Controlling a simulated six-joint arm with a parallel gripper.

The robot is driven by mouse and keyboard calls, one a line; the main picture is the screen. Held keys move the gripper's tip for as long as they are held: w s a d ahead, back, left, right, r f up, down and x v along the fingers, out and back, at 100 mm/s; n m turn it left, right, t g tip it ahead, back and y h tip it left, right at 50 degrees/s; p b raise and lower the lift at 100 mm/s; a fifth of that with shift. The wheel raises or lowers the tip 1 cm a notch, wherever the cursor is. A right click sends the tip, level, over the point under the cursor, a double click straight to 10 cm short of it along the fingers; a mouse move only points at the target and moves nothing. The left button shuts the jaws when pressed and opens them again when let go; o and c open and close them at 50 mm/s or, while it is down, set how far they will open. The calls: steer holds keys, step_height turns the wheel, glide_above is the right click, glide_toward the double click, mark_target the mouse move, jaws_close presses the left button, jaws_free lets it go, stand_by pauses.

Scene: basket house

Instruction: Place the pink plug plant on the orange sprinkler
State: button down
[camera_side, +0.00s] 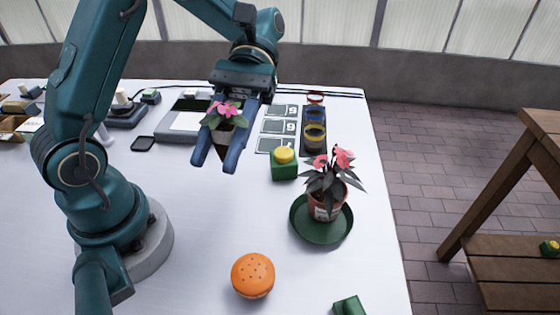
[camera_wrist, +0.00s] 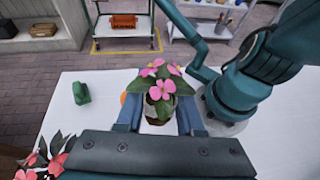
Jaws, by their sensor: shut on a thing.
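The pink plug plant (camera_side: 224,116) has pink flowers, green leaves and a dark tapered root plug. My gripper (camera_side: 222,155) is shut on it, with a blue finger on either side, and holds it upright above the table. In the wrist view the pink plug plant (camera_wrist: 162,84) sits between the two fingers of my gripper (camera_wrist: 158,120). The orange sprinkler (camera_side: 253,276) is a rounded orange piece with small holes on top, standing at the front of the table. In the wrist view only an orange sliver of the sprinkler (camera_wrist: 124,98) shows, mostly hidden behind the plant and finger.
A potted plant with red-pink flowers (camera_side: 328,190) stands in a green saucer (camera_side: 300,226) at right. A green box with a yellow button (camera_side: 284,165) is behind it. A green object (camera_side: 348,306) lies at the front edge. White table between gripper and sprinkler is clear.

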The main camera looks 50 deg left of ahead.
steer(key=shift+w+d+r+n+t+h, duration=0.15)
steer(key=shift+w+n+t+h, duration=0.15)
steer(key=shift+w+n+h, duration=0.1)
steer(key=shift+w+d+r+n+t+h, duration=0.1)
steer(key=shift+w+r+n+t+h, duration=0.05)
steer(key=shift+w+n+t+h, duration=0.2)
glide_above(250, 288)
step_height(250, 288, down, 7)
steer(key=shift+r, duration=0.1)
steer(key=shift+f, duration=2.05)
steer(key=shift+f, duration=0.1)
steer(key=c, duration=0.5)
jaws_free()
steer(key=shift+c, duration=0.2)
